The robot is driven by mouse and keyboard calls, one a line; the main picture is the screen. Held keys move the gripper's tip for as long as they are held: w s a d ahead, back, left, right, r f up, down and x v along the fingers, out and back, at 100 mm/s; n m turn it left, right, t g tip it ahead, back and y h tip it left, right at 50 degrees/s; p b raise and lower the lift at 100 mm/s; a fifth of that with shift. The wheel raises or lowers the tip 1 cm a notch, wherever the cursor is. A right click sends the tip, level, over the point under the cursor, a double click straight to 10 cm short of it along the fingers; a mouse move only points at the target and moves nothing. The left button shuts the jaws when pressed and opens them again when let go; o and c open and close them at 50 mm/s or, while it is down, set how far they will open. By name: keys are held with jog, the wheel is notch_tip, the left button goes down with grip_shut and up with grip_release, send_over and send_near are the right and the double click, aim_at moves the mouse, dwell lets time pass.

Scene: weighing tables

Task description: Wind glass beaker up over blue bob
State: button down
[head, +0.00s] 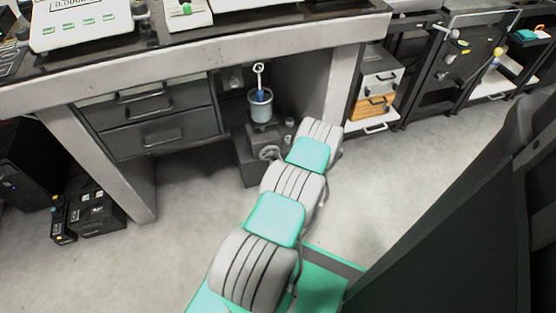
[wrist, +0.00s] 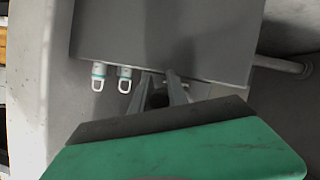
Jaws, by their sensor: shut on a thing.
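The glass beaker (head: 262,110) stands upright on top of a dark grey lifting stand (head: 247,160) under the table. The blue bob (head: 261,95) hangs from a white hook with a ring and shows at the beaker's mouth; how deep it sits I cannot tell. A round grey knob (head: 269,153) is on the stand's front. In the wrist view my gripper (wrist: 158,82) is shut on a small dark part, apparently the stand's knob, close to a grey face.
Two small pieces with white loops (wrist: 98,77) (wrist: 124,78) are beside the fingers in the wrist view. A drawer unit (head: 150,115) stands left of the stand, and a table leg (head: 350,85) is to its right. The balance table (head: 230,50) overhangs.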

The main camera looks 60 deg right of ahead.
jog(key=shift+w+a+f+m+t+y+b, duration=0.3)
jog(key=shift+w+a+m+t+y, duration=0.15)
jog(key=shift+m, duration=0.45)
jog(key=w+a+m+t+y+b, duration=0.1)
jog(key=m, duration=0.2)
jog(key=w+a+r+m+t+y+b, duration=0.1)
jog(key=m+t+b, duration=0.1)
jog(key=m, duration=0.1)
jog(key=w+a+m+t+y+b, duration=0.1)
jog(key=m+t+b, duration=0.1)
jog(key=shift+w+a+r+m+y, duration=0.15)
jog(key=shift+r+m+y, duration=0.1)
jog(key=shift+m, duration=0.15)
jog(key=shift+w+a+r+m+t, duration=0.2)
jog(key=shift+r+m+t, duration=0.25)
jog(key=shift+m, duration=0.5)
jog(key=shift+w+a+r+m+t, duration=0.15)
jog(key=shift+r+m+t, duration=0.3)
jog(key=shift+m, duration=0.5)
jog(key=c, duration=1.4)
grip_release()
jog(key=shift+o, duration=0.5)
